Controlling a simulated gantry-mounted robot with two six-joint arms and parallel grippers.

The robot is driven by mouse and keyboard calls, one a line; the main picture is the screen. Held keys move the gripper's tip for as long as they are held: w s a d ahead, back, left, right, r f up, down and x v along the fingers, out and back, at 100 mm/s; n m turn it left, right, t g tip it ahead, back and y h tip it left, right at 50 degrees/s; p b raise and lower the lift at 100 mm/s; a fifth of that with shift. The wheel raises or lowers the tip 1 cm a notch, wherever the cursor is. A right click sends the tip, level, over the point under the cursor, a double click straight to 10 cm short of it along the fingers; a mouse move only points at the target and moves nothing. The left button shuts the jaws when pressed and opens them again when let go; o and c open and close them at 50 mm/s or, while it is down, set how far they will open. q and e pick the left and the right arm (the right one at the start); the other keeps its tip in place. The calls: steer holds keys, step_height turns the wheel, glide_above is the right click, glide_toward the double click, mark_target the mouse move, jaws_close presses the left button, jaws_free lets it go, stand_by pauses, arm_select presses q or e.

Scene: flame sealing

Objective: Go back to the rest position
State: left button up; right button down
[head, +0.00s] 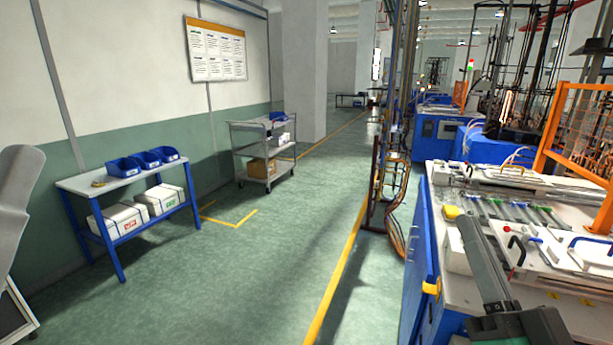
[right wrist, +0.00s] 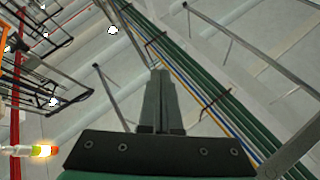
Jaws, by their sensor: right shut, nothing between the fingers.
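My right gripper (head: 466,222) is at the lower right of the head view, over the near edge of the machine bench. Its dark fingers lie together, shut and empty. In the right wrist view the shut fingers (right wrist: 160,74) stand out against the ceiling, with nothing between them. My left gripper is not in view.
A blue-legged table (head: 110,183) with blue bins and a grey cart (head: 240,152) stand left. The green floor between is clear.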

steer(key=s+a+r+n+t+y, duration=0.25)
steer(key=s+r+n, duration=0.25)
steer(key=s+r, duration=0.7)
step_height(320, 180, up, 38)
steer(key=p, duration=3.8)
steer(key=shift+w+h, duration=0.35)
steer(key=shift+h, duration=0.1)
steer(key=shift+r+t, duration=0.15)
steer(key=shift+t, duration=0.1)
